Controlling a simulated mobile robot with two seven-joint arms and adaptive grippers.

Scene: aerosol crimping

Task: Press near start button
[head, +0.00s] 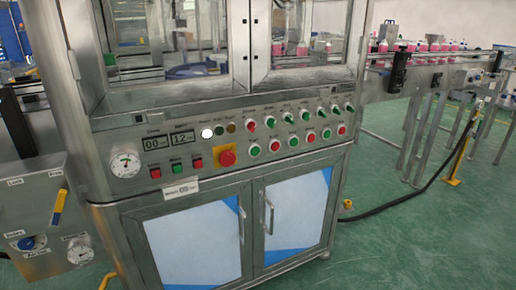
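The control panel (230,140) of a steel crimping machine spans the middle of the head view. At its lower left a green button (177,167) sits between two red buttons (155,172) and (197,163). A red emergency-stop knob (227,158) on a yellow plate is just right of them. Farther right is a row of alternating green and red buttons (292,141), below a row of small switches (288,117). The button labels are too small to read, so I cannot tell which is the near start button. Neither of my grippers is in view.
Two counters (182,138) and a pressure gauge (125,161) are on the panel's left. Cabinet doors (295,215) with handles are below. A side box (45,220) with a yellow-handled valve stands left. A conveyor (430,70) runs right. Green floor (420,250) is open at lower right, crossed by a black hose.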

